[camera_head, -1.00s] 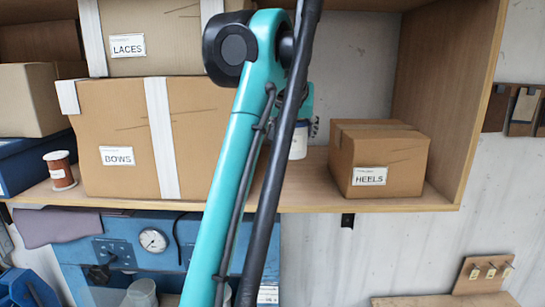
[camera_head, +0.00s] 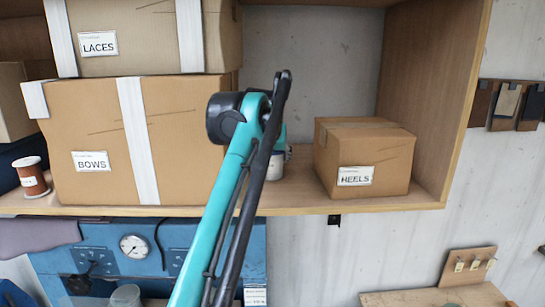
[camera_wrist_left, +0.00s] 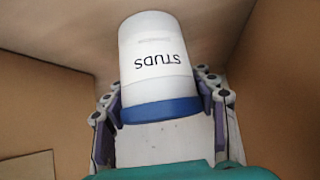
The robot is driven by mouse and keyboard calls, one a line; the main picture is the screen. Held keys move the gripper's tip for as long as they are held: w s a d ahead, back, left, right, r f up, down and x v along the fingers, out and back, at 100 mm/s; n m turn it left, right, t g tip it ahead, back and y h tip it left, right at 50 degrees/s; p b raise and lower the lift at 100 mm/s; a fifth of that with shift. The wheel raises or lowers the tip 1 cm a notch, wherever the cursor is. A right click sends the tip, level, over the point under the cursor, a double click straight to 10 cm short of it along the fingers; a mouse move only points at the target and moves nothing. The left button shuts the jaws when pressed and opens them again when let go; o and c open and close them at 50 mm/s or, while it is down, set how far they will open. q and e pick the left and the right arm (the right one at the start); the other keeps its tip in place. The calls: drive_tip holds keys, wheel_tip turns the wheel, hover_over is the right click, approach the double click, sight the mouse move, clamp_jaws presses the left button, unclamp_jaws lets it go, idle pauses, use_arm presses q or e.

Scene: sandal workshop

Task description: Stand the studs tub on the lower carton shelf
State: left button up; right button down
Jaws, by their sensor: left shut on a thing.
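The studs tub (camera_wrist_left: 155,62) is white with a blue band, and its STUDS label reads upside down in the left wrist view. My left gripper (camera_wrist_left: 166,100) is shut on it, with fingers on both sides of the band. In the head view my own arm hides most of the gripper and tub; a white part of the tub (camera_head: 276,166) shows just above the lower carton shelf (camera_head: 300,200), between the BOWS carton and the HEELS carton. I cannot tell whether its base touches the board. My right gripper is not in view.
The BOWS carton (camera_head: 90,118) stands left of the tub, with the LACES carton (camera_head: 128,20) above it. The HEELS carton (camera_head: 362,165) stands close on the right, near the shelf's side wall (camera_head: 440,90). A thread spool (camera_head: 31,177) stands at far left.

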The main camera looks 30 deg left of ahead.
use_arm(q)
drive_tip(key=shift+s+d, duration=0.1)
drive_tip(key=shift+s, duration=0.1)
drive_tip(key=shift+f, duration=0.1)
drive_tip(key=o, duration=1.4)
drive_tip(key=shift+w, duration=0.15)
drive_tip(key=shift+s+r, duration=0.2)
drive_tip(key=shift+r, duration=0.1)
drive_tip(key=v, duration=1.1)
drive_tip(key=shift+r+b, duration=0.25)
drive_tip(key=shift+b, duration=0.05)
drive_tip(key=shift+s, duration=0.15)
